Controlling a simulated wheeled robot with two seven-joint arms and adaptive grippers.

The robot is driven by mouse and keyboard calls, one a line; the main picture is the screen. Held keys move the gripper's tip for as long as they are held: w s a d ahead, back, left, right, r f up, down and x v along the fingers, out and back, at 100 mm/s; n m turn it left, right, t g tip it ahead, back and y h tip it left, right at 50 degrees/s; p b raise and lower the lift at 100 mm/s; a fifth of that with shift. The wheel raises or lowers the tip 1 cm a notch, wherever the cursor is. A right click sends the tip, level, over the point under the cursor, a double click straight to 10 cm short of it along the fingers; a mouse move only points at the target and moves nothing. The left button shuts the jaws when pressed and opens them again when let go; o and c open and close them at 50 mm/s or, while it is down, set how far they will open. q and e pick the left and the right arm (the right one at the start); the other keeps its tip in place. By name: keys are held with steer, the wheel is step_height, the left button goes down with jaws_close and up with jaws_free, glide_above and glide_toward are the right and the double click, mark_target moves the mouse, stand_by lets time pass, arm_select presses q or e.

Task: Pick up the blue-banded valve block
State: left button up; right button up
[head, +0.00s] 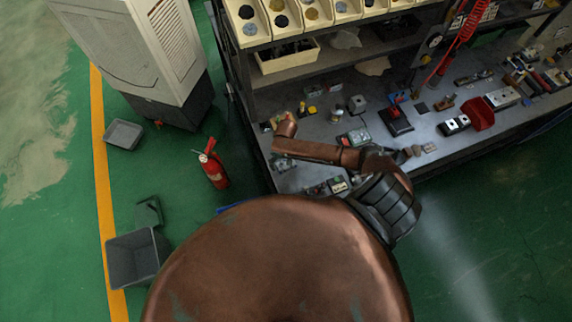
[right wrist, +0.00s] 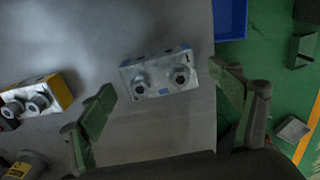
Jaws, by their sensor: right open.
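The blue-banded valve block (right wrist: 158,76) lies on the grey bench top in the right wrist view. It is a light metal block with blue along its edges and two round fittings on its face. My right gripper (right wrist: 162,84) is open, its two green-padded fingers apart on the left and right of the block. Nothing is held, and I cannot tell the gripper's height above the block. In the head view my right arm reaches over the bench's left end; the fingers are hard to make out there. My left gripper is not in view.
A yellow-banded block (right wrist: 38,97) lies left of the blue-banded one, with a dark cylinder (right wrist: 26,165) below it. A blue bin (right wrist: 230,18) stands beside the bench edge. The workbench (head: 455,150) holds many parts under shelves. A fire extinguisher (head: 214,168) stands on the floor.

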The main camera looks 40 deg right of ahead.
steer(key=shift+f, duration=1.1)
steer(key=shift+c, duration=0.7)
steer(key=c, duration=1.5)
steer(key=shift+w+r, duration=0.1)
steer(key=shift+r, duration=0.5)
step_height(320, 180, up, 2)
steer(key=shift+r, duration=0.15)
steer(key=s+a+r, duration=0.2)
steer(key=s+r, duration=0.1)
steer(key=s, duration=0.1)
steer(key=s+a+r+b, duration=0.1)
steer(key=s+a+r, duration=0.1)
steer(key=s+r, duration=0.1)
steer(key=s+a+r, duration=0.2)
steer(key=s+r, duration=0.1)
steer(key=s, duration=0.2)
steer(key=shift+s+a+r+b, duration=0.15)
steer(key=shift+a+r+b, duration=0.15)
steer(key=shift+a+b, duration=0.1)
